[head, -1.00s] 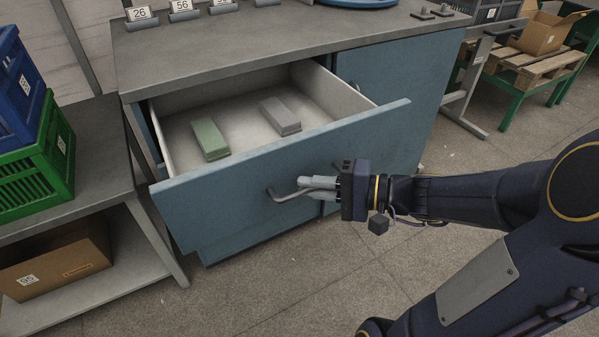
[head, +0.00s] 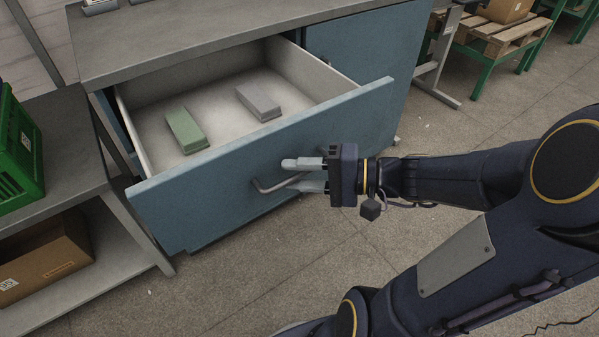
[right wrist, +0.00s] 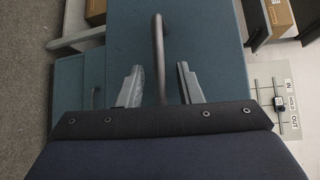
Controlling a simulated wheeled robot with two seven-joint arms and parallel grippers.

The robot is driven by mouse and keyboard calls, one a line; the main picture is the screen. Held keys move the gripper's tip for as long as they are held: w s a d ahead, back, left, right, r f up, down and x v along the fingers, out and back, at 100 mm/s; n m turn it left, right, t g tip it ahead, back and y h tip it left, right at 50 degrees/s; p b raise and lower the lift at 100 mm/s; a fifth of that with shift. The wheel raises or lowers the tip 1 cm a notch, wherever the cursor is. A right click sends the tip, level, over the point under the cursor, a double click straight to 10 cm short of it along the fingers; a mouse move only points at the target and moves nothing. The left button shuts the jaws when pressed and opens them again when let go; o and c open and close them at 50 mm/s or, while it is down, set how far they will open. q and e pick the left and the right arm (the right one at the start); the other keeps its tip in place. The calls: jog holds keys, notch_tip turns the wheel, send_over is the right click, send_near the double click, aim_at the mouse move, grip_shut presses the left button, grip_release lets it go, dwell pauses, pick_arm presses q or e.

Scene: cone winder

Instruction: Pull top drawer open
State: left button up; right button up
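The top drawer (head: 330,125) is pulled well out of the blue cabinet. Its blue front faces me and its pale inside is in plain sight. A green block (head: 186,131) and a grey block (head: 258,103) lie in it. The bar handle (head: 268,187) is on the drawer front. My right gripper (head: 304,175) is open at the handle's right end, its fingers apart. In the right wrist view the handle (right wrist: 158,60) stands between the two open fingers (right wrist: 160,88), with a gap on both sides. My left gripper is not in view.
The grey worktop (head: 190,40) lies above the drawer. A shelf unit at the left holds a green crate (head: 18,155) and a cardboard box (head: 45,260). A pallet (head: 490,35) on a green stand is at the back right. The floor before the drawer is clear.

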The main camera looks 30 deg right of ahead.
jog(key=p+v, duration=0.1)
jog(key=v, duration=0.7)
jog(key=shift+a, duration=0.1)
dwell(0.4)
jog(key=s+a+f+n+g+h, duration=0.45)
jog(key=a+n+g, duration=0.2)
jog(key=a, duration=0.25)
notch_tip(320, 180, up, 29)
jog(key=n+t+h+p, duration=0.1)
jog(key=h+p, duration=0.3)
jog(key=p, duration=2.5)
jog(key=shift+d+n+p, duration=0.3)
jog(key=shift+n+p, duration=0.05)
jog(key=shift+n, duration=0.2)
